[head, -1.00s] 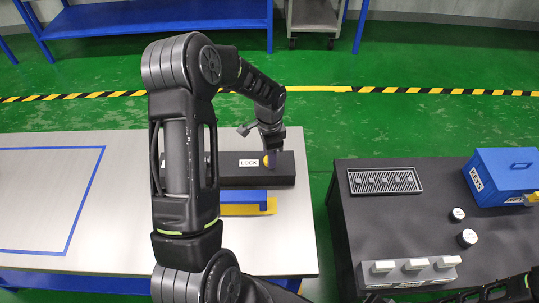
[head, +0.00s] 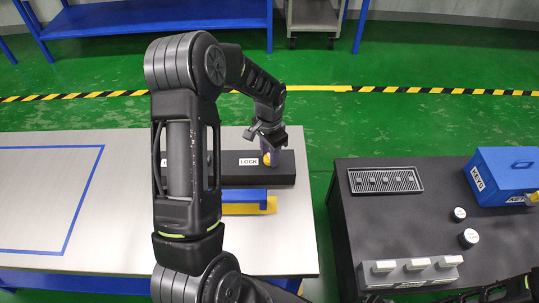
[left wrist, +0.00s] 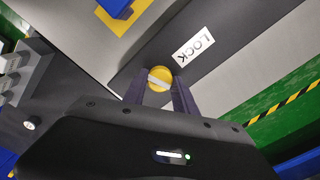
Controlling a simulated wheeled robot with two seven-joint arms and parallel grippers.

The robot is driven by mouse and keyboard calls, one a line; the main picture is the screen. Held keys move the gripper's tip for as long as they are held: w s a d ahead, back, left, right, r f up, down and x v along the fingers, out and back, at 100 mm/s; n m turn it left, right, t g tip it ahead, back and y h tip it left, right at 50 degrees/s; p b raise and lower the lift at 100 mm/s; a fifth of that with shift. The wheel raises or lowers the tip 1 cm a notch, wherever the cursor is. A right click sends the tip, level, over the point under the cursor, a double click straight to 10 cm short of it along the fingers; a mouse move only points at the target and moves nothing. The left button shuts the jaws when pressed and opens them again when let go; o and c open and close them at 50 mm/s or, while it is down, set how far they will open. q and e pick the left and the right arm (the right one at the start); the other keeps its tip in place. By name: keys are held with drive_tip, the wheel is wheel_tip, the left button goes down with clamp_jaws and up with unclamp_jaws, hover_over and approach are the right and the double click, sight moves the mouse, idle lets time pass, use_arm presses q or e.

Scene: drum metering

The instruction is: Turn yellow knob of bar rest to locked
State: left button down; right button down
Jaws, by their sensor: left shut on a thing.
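The black bar rest (head: 278,180) lies on the light table with a white LOCK label (head: 249,162) on top. Its yellow knob (head: 266,160) is beside the label, partly hidden by my gripper in the head view. In the left wrist view the round yellow knob (left wrist: 160,79) has a pale stripe that lies roughly across the bar's length, and the LOCK label (left wrist: 193,48) is close by. My left gripper (head: 268,152) reaches down onto the knob, and its two fingers (left wrist: 158,92) are shut on it from either side.
A blue block on a yellow plate (head: 262,208) sits in front of the bar. A dark table (head: 400,225) at the right, across a gap, bears a slotted tray (head: 385,180), a blue KEYS box (head: 505,175) and small round pieces. A blue-outlined area (head: 30,205) at left is clear.

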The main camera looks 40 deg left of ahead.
use_arm(q)
drive_tip(key=n, duration=0.3)
drive_tip(key=shift+n, duration=0.4)
drive_tip(key=n, duration=0.3)
drive_tip(key=shift+b, duration=0.3)
drive_tip(key=n, duration=0.4)
drive_tip(key=shift+n+p, duration=0.55)
drive_tip(key=shift+n, duration=1.05)
drive_tip(key=c, duration=1)
unclamp_jaws()
